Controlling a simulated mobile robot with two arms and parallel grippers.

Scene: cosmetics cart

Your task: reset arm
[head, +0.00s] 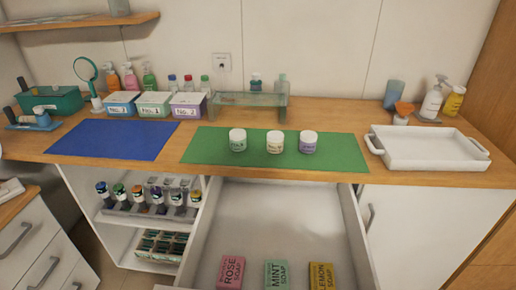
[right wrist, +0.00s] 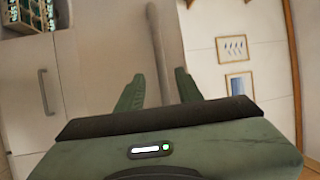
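My right gripper (right wrist: 158,86) shows in the right wrist view with its two green fingers apart and nothing between them. It is open and touches nothing that I can see. Neither gripper shows in the head view, and my left gripper is in no frame. On the counter three small jars stand in a row on the green mat (head: 205,146): a green-labelled jar (head: 237,140), a cream-labelled jar (head: 274,142) and a purple-labelled jar (head: 307,142).
An open drawer (head: 270,222) juts out below the counter with rose (head: 231,271), mint (head: 277,274) and lemon (head: 321,275) soap boxes. A white tray (head: 425,160) stands right. The blue mat (head: 113,139) is clear. Bottles and boxes line the back.

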